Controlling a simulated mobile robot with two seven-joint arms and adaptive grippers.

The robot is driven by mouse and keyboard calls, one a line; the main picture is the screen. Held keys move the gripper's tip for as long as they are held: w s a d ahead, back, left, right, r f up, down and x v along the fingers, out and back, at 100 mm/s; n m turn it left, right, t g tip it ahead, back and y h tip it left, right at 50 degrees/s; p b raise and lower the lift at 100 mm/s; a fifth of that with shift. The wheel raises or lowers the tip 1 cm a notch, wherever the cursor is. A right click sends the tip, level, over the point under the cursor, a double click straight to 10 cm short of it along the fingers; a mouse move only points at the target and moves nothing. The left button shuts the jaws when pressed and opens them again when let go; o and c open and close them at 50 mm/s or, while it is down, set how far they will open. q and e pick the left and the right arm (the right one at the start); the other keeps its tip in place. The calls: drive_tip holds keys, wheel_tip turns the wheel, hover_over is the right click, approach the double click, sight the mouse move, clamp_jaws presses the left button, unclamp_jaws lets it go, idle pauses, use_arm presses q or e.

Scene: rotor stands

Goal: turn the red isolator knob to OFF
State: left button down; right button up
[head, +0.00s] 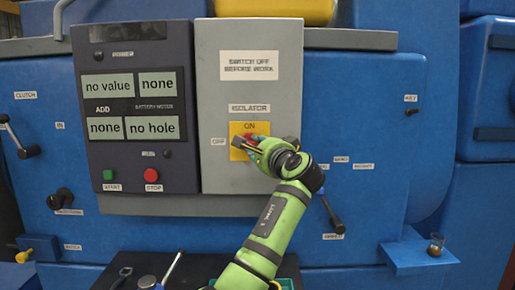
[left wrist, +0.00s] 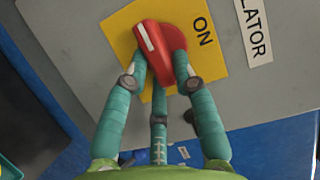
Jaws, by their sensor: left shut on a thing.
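The red isolator knob (left wrist: 165,42) sits on a yellow plate (head: 236,130) on the grey panel box (head: 210,95). In the left wrist view its white line lies parallel to the ON lettering (left wrist: 203,31), at the knob end away from the fingers. That end faces the OFF label (head: 218,142) side of the plate, left in the head view. My left gripper (left wrist: 160,75) has teal fingers shut on the knob, one on each side and a third below. In the head view my left gripper (head: 258,147) hides most of the knob. My right gripper is out of view.
A dark control panel (head: 180,90) with displays, a green button (head: 108,174) and a red button (head: 151,175) is left of the box. A black-handled lever (head: 333,217) hangs right of my forearm. A blue shelf (head: 418,258) juts out at the lower right.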

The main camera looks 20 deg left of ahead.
use_arm(q)
drive_tip(key=c, duration=1)
unclamp_jaws()
drive_tip(key=v, duration=1.2)
drive_tip(key=shift+a+r, duration=0.1)
